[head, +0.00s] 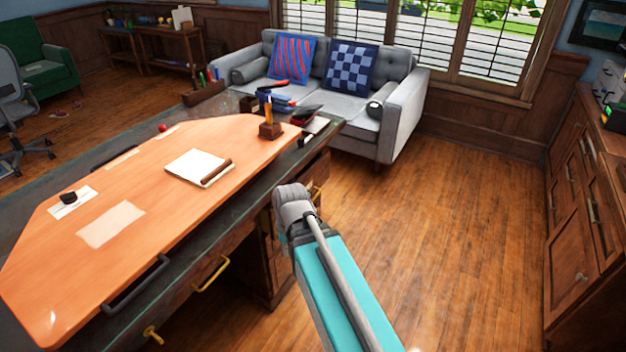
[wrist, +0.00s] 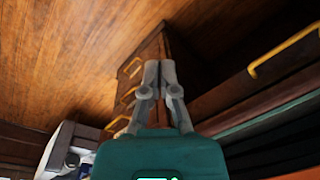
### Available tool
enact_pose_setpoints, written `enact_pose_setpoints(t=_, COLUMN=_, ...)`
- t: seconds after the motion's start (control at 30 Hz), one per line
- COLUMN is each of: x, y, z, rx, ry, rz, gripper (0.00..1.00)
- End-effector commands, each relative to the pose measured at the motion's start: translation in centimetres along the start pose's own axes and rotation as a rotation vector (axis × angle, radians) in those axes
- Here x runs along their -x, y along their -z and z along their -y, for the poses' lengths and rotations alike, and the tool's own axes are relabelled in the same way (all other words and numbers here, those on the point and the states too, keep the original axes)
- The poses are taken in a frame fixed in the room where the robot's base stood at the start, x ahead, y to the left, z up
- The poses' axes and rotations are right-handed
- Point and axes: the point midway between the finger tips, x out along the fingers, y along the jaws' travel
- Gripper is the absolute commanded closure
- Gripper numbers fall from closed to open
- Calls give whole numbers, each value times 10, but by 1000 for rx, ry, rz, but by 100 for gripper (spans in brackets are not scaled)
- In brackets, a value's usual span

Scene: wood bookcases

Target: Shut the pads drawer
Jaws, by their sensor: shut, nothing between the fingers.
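The desk (head: 240,230) has wooden drawers with yellow handles. A drawer front with a yellow handle (head: 210,272) faces my side, and another yellow handle (head: 317,196) shows beyond my arm. In the wrist view a stack of drawers (wrist: 148,58) with several yellow handles stands behind the fingers, and a long yellow handle (wrist: 284,53) is at upper right. No label is readable, so I cannot tell which is the pads drawer or how far it is open. My gripper (wrist: 161,68) is shut and empty, pointing toward the drawer stack. In the head view its fingers are hidden.
A notepad (head: 195,167), a pen holder (head: 269,130) and papers lie on the orange desktop. A grey sofa (head: 390,125) stands beyond the desk. A wooden cabinet (head: 578,200) is at right. The wood floor (head: 450,220) between desk and cabinet is clear.

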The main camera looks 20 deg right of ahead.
Motion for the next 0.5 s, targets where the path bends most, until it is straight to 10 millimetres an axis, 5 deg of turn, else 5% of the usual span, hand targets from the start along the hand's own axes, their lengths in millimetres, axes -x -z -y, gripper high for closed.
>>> enact_pose_setpoints(t=0.5, x=-70, y=116, z=-34, rx=-712, ry=523, rz=5, gripper=100)
